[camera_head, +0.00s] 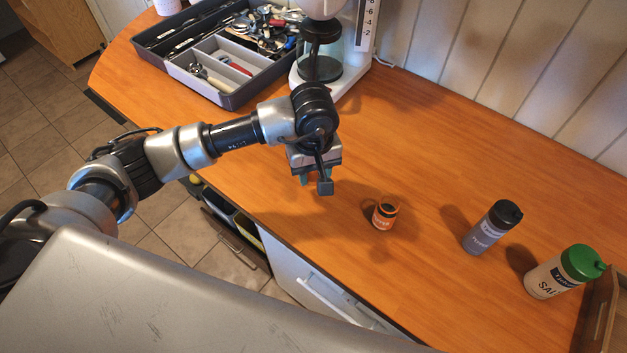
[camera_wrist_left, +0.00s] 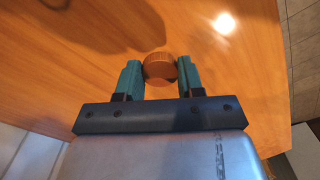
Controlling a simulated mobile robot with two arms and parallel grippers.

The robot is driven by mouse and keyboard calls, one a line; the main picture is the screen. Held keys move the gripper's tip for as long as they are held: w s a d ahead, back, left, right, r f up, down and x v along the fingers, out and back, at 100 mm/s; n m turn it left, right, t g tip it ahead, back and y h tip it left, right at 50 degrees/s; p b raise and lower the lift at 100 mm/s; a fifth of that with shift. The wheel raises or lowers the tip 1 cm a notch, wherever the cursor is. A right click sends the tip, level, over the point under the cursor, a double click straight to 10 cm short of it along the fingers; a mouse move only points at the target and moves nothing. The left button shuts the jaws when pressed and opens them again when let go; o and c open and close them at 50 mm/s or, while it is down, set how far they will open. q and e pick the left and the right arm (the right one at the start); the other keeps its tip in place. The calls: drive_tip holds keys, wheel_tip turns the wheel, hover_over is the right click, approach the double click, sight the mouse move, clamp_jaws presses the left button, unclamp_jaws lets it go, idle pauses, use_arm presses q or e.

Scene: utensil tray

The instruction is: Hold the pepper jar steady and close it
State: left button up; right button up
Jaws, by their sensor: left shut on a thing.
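A small jar with an orange label (camera_head: 384,213) stands upright on the wooden counter; its top looks open and dark inside. I take it for the pepper jar, though its label is too small to read. My left gripper (camera_head: 313,178) is above the counter, left of the jar and apart from it. In the left wrist view, its teal fingers (camera_wrist_left: 160,76) are shut on a round brown lid (camera_wrist_left: 160,66). My right gripper is not in view.
A grey bottle with a black cap (camera_head: 487,232) and a salt shaker with a green cap (camera_head: 562,273) stand to the right. A utensil tray (camera_head: 229,100) and a coffee maker (camera_head: 343,86) are at the back. The counter between gripper and jar is clear.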

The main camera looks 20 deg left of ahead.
use_arm(q)
drive_tip(key=s+d+r+b, duration=0.2)
drive_tip(key=s+d+r, duration=0.2)
drive_tip(key=s+r, duration=0.3)
drive_tip(key=s, duration=0.4)
drive_tip(key=shift+r+b, duration=0.25)
drive_tip(key=shift+b, duration=0.05)
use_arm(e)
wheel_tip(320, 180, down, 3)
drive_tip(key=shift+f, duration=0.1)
use_arm(q)
drive_tip(key=shift+w, duration=0.1)
drive_tip(key=w+a+f+m, duration=0.1)
drive_tip(key=a+m, duration=0.1)
drive_tip(key=a, duration=0.1)
drive_tip(key=a+f+m, duration=0.2)
drive_tip(key=a, duration=0.1)
drive_tip(key=w+a+f+m, duration=0.1)
drive_tip(key=a+f+m, duration=0.1)
drive_tip(key=a, duration=0.1)
drive_tip(key=shift+w+a+f, duration=0.1)
drive_tip(key=shift+w+f, duration=0.15)
drive_tip(key=shift+w, duration=0.1)
drive_tip(key=shift+a+f+m, duration=0.15)
drive_tip(key=shift+a+m, duration=0.2)
drive_tip(key=shift+m, duration=0.05)
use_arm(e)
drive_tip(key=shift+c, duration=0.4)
